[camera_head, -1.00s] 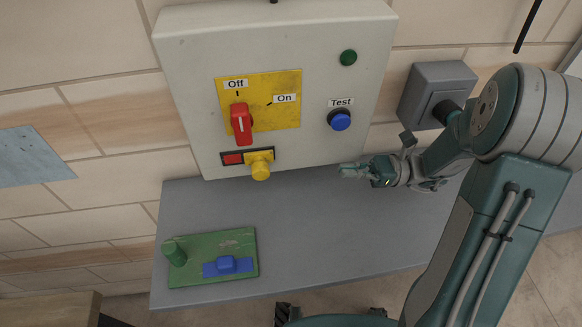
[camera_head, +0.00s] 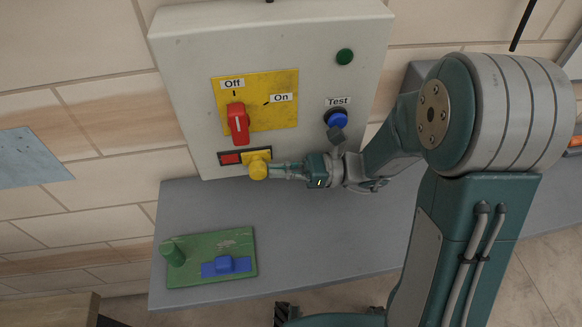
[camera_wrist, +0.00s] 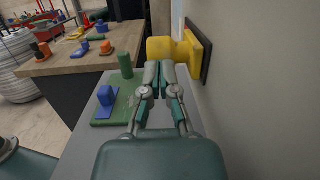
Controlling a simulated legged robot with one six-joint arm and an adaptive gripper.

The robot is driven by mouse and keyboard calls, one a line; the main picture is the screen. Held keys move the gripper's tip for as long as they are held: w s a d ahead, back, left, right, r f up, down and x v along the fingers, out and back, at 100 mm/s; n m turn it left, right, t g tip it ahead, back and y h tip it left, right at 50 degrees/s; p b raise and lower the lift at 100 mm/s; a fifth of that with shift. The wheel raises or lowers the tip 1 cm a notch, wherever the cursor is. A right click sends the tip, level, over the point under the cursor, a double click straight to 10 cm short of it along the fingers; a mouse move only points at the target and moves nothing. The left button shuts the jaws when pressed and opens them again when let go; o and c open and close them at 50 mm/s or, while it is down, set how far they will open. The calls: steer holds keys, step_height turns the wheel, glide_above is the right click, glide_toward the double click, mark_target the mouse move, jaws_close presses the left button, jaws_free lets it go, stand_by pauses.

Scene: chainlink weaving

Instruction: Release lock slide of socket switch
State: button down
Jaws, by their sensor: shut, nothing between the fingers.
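The lock slide is a yellow plate with a round yellow knob (camera_head: 258,170) at the lower front of the white switch box. A red patch (camera_head: 230,158) shows on the dark track left of the slide. The red rotary switch (camera_head: 238,124) above points at "Off". My gripper (camera_head: 273,170) is shut and empty, with its tips right beside the knob's right side. In the wrist view the yellow knob (camera_wrist: 160,47) lies straight beyond my gripper's shut tips (camera_wrist: 159,68); I cannot tell whether they touch it.
The white box (camera_head: 180,60) carries a blue Test button (camera_head: 337,119) and a green button (camera_head: 344,57). The grey shelf (camera_head: 300,225) below holds a green board (camera_head: 240,245) with a blue slider at left. The shelf's middle is clear.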

mark_target(259, 174)
steer(key=shift+f+x, duration=0.15)
steer(key=shift+x, duration=0.95)
steer(key=shift+f+x, duration=0.2)
steer(key=shift+x, duration=0.95)
steer(key=shift+s+d, duration=0.1)
steer(key=shift+d, duration=0.05)
steer(key=shift+d+f, duration=0.2)
steer(key=shift+d, duration=0.05)
steer(key=v, duration=1.4)
